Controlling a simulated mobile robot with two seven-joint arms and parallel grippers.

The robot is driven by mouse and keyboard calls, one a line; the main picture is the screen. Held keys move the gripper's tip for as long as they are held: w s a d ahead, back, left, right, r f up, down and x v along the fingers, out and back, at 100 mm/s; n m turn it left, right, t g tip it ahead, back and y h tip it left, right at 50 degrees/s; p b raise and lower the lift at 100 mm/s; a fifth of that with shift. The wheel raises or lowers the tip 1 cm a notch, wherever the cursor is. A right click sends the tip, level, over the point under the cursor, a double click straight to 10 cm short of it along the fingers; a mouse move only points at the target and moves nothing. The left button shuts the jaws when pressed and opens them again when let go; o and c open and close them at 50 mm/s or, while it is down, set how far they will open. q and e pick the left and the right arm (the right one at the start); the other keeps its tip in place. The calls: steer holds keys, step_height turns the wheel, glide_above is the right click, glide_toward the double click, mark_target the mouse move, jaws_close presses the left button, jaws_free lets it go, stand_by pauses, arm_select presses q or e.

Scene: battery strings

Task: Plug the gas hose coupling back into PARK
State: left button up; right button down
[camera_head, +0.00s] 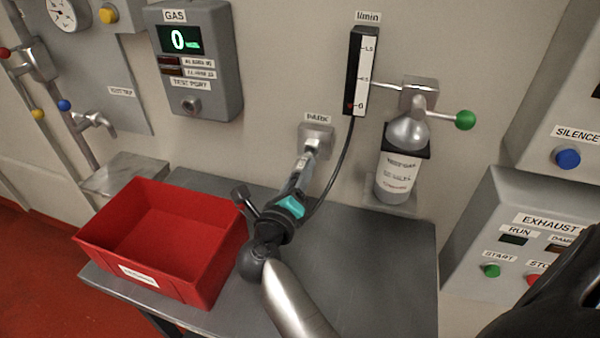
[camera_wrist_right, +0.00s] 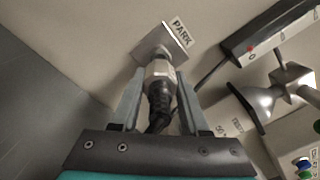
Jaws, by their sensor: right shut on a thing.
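The PARK socket (camera_head: 317,139) is a small grey block on the wall under a PARK label. It also shows in the right wrist view (camera_wrist_right: 158,46). The coupling (camera_wrist_right: 158,75), a metal collar with a dark ribbed hose end, points at the socket face and appears to meet it; whether it is fully seated I cannot tell. My right gripper (camera_head: 305,165) reaches up to it from below and is shut on the coupling, with a finger on each side in the wrist view (camera_wrist_right: 155,95). The black hose (camera_head: 340,165) runs up to the flow meter.
A red bin (camera_head: 165,240) stands on the grey table (camera_head: 375,270), left of my right arm. A gas bottle (camera_head: 397,175) with a green-knobbed valve (camera_head: 464,120) is on the right. The GAS panel (camera_head: 195,60) and flow meter (camera_head: 358,70) are on the wall. The table's right part is clear.

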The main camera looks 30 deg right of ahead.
steer(key=shift+x, duration=1.7)
steer(key=shift+c, duration=1.6)
jaws_free()
